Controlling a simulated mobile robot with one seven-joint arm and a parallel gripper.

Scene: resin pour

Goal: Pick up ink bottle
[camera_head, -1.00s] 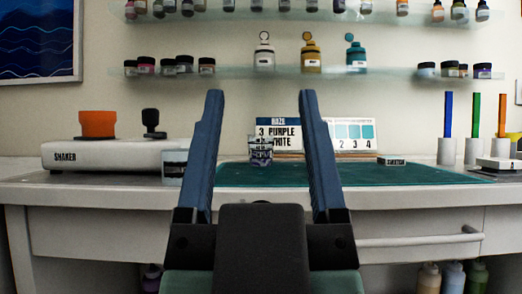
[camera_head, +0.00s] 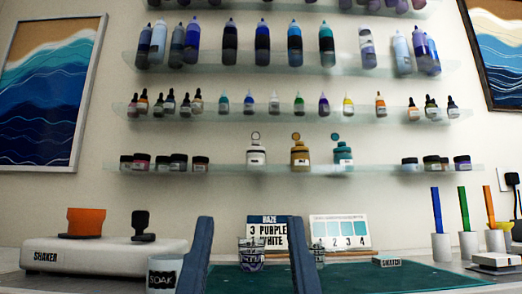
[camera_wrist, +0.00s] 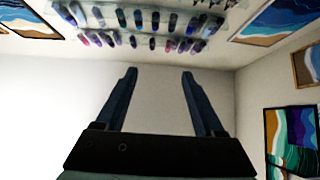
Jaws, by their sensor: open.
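Several bottles stand on the wall shelves; which of them is the ink bottle I cannot tell. Larger blue and purple bottles, such as a dark blue one (camera_head: 262,44), stand on the shelf above. My gripper (camera_head: 250,219) is open and empty, low in the head view, below the shelves and in front of the table. In the wrist view my gripper (camera_wrist: 159,72) points at the bare wall, with rows of bottles beyond, near the top.
Lower shelf: jars and three open-lidded bottles, one of them gold (camera_head: 299,154). On the table are a white shaker (camera_head: 110,255), a SOAK cup (camera_head: 163,275), a patterned cup (camera_head: 251,255), sample cards (camera_head: 340,232), a green mat (camera_head: 400,279) and coloured sticks (camera_head: 436,209).

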